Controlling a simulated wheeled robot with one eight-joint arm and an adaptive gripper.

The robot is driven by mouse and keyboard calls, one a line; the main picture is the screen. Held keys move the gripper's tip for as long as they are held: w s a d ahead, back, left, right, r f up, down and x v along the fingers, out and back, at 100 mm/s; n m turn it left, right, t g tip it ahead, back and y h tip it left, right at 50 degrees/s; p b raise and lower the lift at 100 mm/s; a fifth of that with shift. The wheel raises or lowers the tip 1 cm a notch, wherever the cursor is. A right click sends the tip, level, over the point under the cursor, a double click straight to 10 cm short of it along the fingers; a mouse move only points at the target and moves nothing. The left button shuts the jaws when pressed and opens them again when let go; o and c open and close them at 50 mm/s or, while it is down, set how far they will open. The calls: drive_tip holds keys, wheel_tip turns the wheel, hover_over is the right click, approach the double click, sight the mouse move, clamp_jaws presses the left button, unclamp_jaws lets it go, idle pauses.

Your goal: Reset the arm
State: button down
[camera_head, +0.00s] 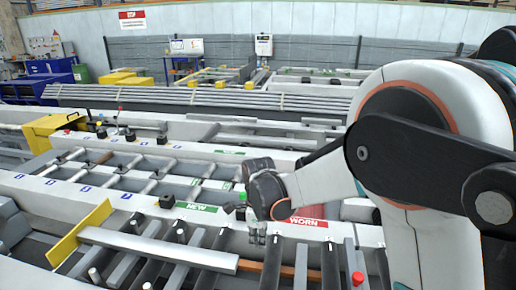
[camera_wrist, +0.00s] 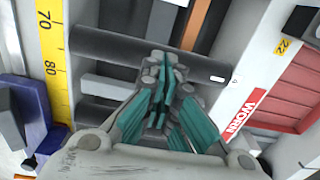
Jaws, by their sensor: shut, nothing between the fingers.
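My gripper (camera_wrist: 165,72) shows in the wrist view, with its teal-padded fingers closed together and nothing between them. In the head view my gripper (camera_head: 257,236) hangs small below my wrist, over the runout table (camera_head: 80,205) between the green NEW label and the red WORN label. A dark roller (camera_wrist: 110,48) lies across the wrist view, behind the fingertips. I cannot tell whether the fingers touch it. My arm fills the right side of the head view, bent at the elbow.
A red WORN label (camera_head: 303,222) and a green NEW label (camera_head: 197,207) mark the table. A yellow stop plate (camera_head: 80,236) and a metal bar (camera_head: 160,249) lie at the front left. A yellow scale (camera_wrist: 54,65) and blue block (camera_wrist: 30,115) are left of my gripper.

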drive_tip(key=s+d+r+n+t, duration=0.2)
drive_tip(key=d+r+n, duration=0.2)
drive_tip(key=d+r, duration=0.5)
drive_tip(key=s+d+r+n+t, duration=0.2)
drive_tip(key=s+d+n, duration=0.3)
drive_tip(key=s+n, duration=0.3)
drive_tip(key=s+d+r+n+t, duration=0.3)
drive_tip(key=s+d+n, duration=0.3)
drive_tip(key=s, duration=0.5)
drive_tip(key=shift+s+r+n, duration=0.35)
drive_tip(key=shift+r+n, duration=0.35)
drive_tip(key=shift+n, duration=0.2)
